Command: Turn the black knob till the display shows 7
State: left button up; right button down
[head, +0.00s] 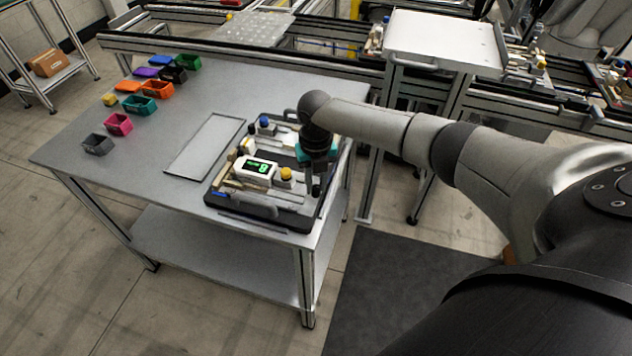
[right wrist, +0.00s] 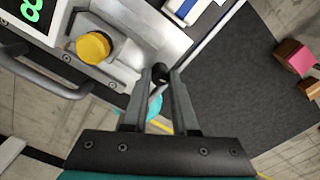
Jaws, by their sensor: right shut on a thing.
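The pallet fixture (head: 262,208) lies at the right end of the grey table. On it is a white display unit (head: 250,176) with a green digit that looks like 8; part of the digit also shows at the top left of the right wrist view (right wrist: 30,8). The black knob (right wrist: 160,72) sits at the fixture's edge in the right wrist view, between my right gripper's fingertips (right wrist: 162,78). My right gripper (head: 317,188) points down over the fixture's right side and is shut on the knob. In the head view the gripper hides the knob. My left gripper is out of view.
A yellow button (right wrist: 92,47) stands close beside the gripper. A blue button (head: 264,122) and handles are on the fixture. A flat grey plate (head: 205,146) lies left of it. Several coloured bins stand at the table's far left.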

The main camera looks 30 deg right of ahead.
aim_at(316, 187)
dwell(0.3)
jog(key=c, duration=0.7)
grip_release()
jog(key=shift+r, duration=0.15)
notch_tip(316, 187, up, 15)
jog(key=p, duration=0.1)
